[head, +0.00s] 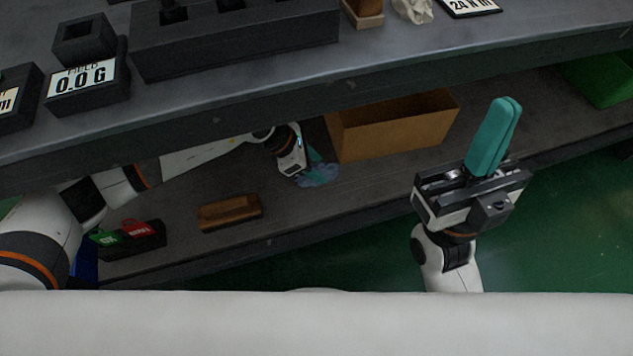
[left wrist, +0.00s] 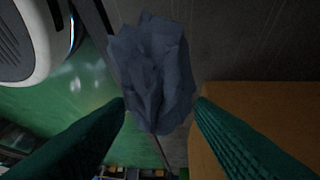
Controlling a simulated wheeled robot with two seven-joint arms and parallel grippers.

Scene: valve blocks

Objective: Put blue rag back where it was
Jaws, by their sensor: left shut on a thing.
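The blue rag (head: 320,174) is a crumpled grey-blue cloth at the lower shelf, just left of the open cardboard box. It also shows in the left wrist view (left wrist: 155,65), between my two teal fingers. My left gripper (head: 312,157) reaches in under the upper table and is shut on the rag; its fingers are partly hidden behind the wrist. I cannot tell whether the rag touches the shelf. My right gripper (head: 507,103) is at the right, in front of the shelf edge, pointing up with its teal fingers together and nothing visible between them.
The cardboard box (head: 390,133) stands right beside the rag; its side also shows in the left wrist view (left wrist: 250,125). A brown block (head: 229,212) and a dark holder with green and red labels (head: 130,238) are on the shelf's left. The upper table edge (head: 230,112) overhangs my left arm.

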